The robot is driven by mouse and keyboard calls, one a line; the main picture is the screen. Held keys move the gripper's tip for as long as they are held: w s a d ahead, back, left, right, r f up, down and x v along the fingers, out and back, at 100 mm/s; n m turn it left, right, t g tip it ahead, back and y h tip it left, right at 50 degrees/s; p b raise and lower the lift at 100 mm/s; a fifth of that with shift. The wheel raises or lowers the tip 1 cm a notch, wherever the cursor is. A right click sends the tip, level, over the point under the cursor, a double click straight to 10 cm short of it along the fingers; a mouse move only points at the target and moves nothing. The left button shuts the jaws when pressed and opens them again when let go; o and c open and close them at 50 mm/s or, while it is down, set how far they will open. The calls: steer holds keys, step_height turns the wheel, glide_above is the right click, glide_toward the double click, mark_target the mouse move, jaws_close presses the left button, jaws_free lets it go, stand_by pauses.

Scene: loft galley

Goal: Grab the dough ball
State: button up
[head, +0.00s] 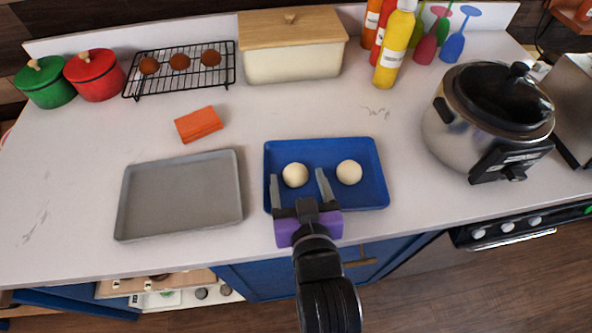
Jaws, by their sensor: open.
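Two pale dough balls sit in a blue tray (325,201) on the white counter. The left dough ball (295,175) lies just beyond my gripper, in line with the gap between its fingers. The right dough ball (349,172) lies to the right of my right finger. My gripper (298,180) is open and empty, reaching over the front edge of the tray. Its fingers point away from me; whether a finger touches the left ball, and how high they are above the tray, I cannot tell.
An empty grey tray (180,195) is left of the blue tray, with an orange sponge-like block (198,124) behind it. A slow cooker (488,125) stands at right. A wire rack (181,70), bread box (292,62) and bottles (394,45) line the back.

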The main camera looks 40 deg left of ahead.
steer(key=shift+w+a+f, duration=0.2)
steer(key=shift+w+a, duration=0.15)
steer(key=shift+a, duration=0.05)
steer(key=shift+f, duration=0.2)
jaws_close()
